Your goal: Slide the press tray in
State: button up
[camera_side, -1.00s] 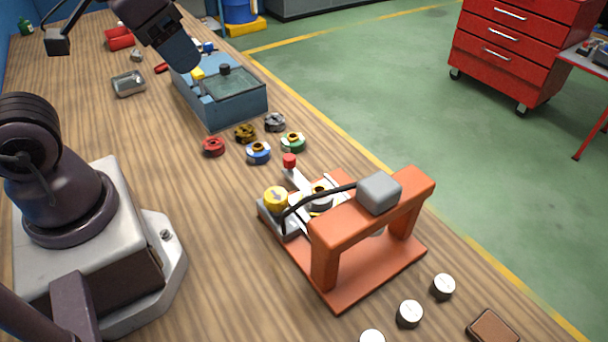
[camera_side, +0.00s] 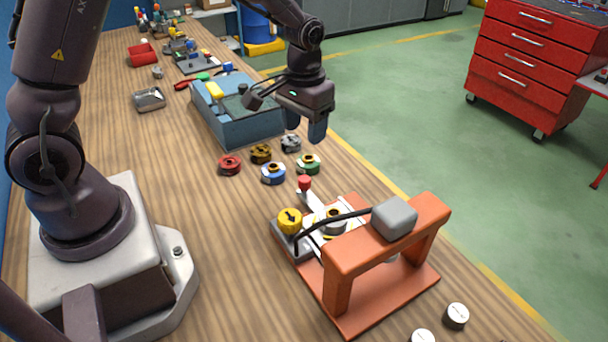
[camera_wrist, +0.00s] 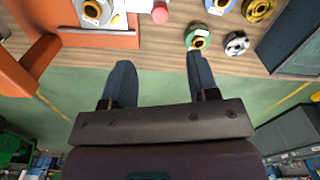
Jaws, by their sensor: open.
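The orange press (camera_side: 385,245) stands on the table, and part of it shows in the wrist view (camera_wrist: 22,75). Its pale press tray (camera_side: 314,200) sticks out of the frame on the side toward the loose rings, with a red knob (camera_side: 304,182) at its outer end. A dark ring part with a gold centre (camera_side: 333,222) sits on the tray. In the wrist view the tray (camera_wrist: 100,40) is at top left and the knob (camera_wrist: 160,13) at top centre. My gripper (camera_side: 306,124) is open and empty, above the table's far edge beyond the knob. Its spread fingers (camera_wrist: 160,68) touch nothing.
Several coloured rings, including a red one (camera_side: 229,165) and a green one (camera_side: 308,164), lie near the knob. A blue-grey box (camera_side: 240,125) stands behind them. A yellow button (camera_side: 290,220) is beside the tray. White round pieces (camera_side: 456,316) lie at front right.

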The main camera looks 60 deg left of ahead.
aim_at(304, 179)
notch_tip(304, 179, down, 12)
jog(key=shift+s+f, duration=0.1)
jog(key=shift+f, duration=0.05)
jog(key=shift+c, duration=0.4)
grip_shut()
jog(key=d, duration=1.4)
jog(key=shift+d, duration=0.15)
